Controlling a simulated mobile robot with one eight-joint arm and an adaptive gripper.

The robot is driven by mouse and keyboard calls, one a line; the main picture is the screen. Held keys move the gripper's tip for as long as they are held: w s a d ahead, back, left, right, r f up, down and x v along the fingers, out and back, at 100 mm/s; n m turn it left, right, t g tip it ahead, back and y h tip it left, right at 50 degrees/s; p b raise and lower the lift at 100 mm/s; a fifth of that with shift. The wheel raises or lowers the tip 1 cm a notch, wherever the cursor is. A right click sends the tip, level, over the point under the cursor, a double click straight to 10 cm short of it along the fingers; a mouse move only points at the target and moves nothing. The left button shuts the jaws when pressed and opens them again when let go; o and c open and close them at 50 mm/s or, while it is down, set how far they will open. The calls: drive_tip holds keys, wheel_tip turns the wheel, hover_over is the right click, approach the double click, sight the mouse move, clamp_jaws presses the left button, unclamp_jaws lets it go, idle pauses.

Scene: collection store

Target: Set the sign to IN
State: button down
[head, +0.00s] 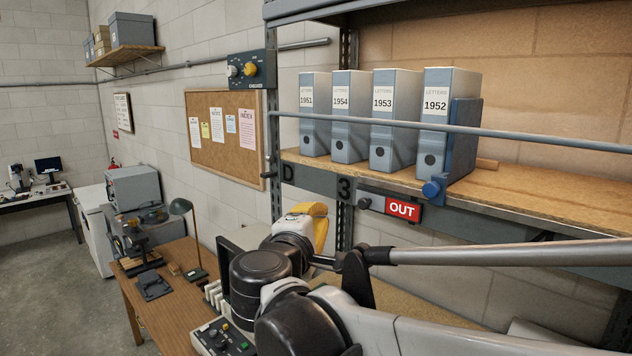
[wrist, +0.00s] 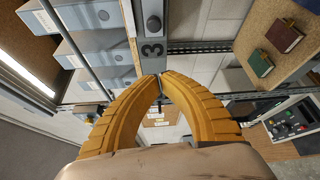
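The sign (head: 403,209) is a red plate reading OUT in white, on the front rail of the shelf below the binders. A dark round knob (head: 364,203) sits just left of it, right of the 3 on the rail. The knob also shows at the top of the wrist view (wrist: 153,22), above the 3. The sign face does not show in the wrist view. My gripper (wrist: 161,77) has yellow fingers with their tips together and nothing visible between them. In the head view its yellow part (head: 312,214) is below and left of the knob, apart from it.
Several grey binders (head: 341,115) stand on the wooden shelf, with a blue bookend (head: 463,140) at their right. A metal bar (head: 480,131) crosses in front of them. A shelf upright (head: 345,225) stands near my gripper. A wooden desk (head: 165,310) is lower left.

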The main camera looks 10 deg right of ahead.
drive_tip(key=shift+s+d+r, duration=0.1)
drive_tip(key=shift+d+r, duration=0.05)
drive_tip(key=r+p+x, duration=0.1)
drive_tip(key=p+x, duration=0.2)
drive_tip(key=x, duration=0.7)
drive_tip(key=p, duration=0.2)
approach(382, 204)
drive_tip(key=x, duration=0.5)
drive_tip(key=shift+d, duration=0.1)
drive_tip(key=shift+w+f, duration=0.15)
drive_tip(key=shift+w, duration=0.1)
drive_tip(key=shift+b, duration=0.3)
